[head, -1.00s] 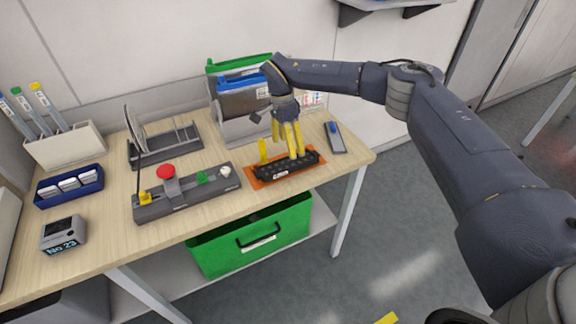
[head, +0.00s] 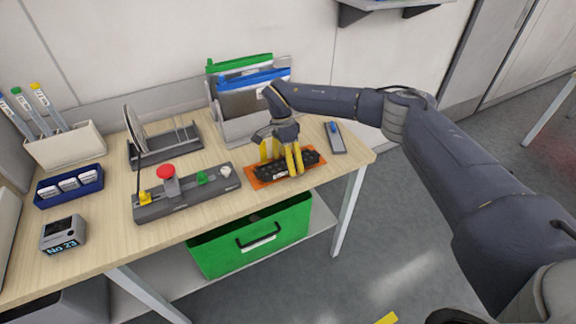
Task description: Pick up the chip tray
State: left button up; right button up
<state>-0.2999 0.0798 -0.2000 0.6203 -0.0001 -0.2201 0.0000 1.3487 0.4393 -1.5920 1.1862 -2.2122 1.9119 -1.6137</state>
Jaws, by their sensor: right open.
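The chip tray (head: 306,159) is a long black tray with a row of pockets. It lies on an orange mat (head: 254,181) near the table's front right edge. My right gripper (head: 281,163) has yellow fingers and comes down from above, over the middle of the tray. Its fingers are apart, and the fingertips overlap the tray in the picture. I cannot tell whether they touch it. The fingers hide part of the tray. My left gripper is not in view.
A grey control box (head: 188,193) with a red button stands left of the mat. Folders in a holder (head: 240,130) stand behind. A grey device (head: 335,138) lies to the right. A green bin (head: 290,225) is below.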

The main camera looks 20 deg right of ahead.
jog(key=c, duration=1.5)
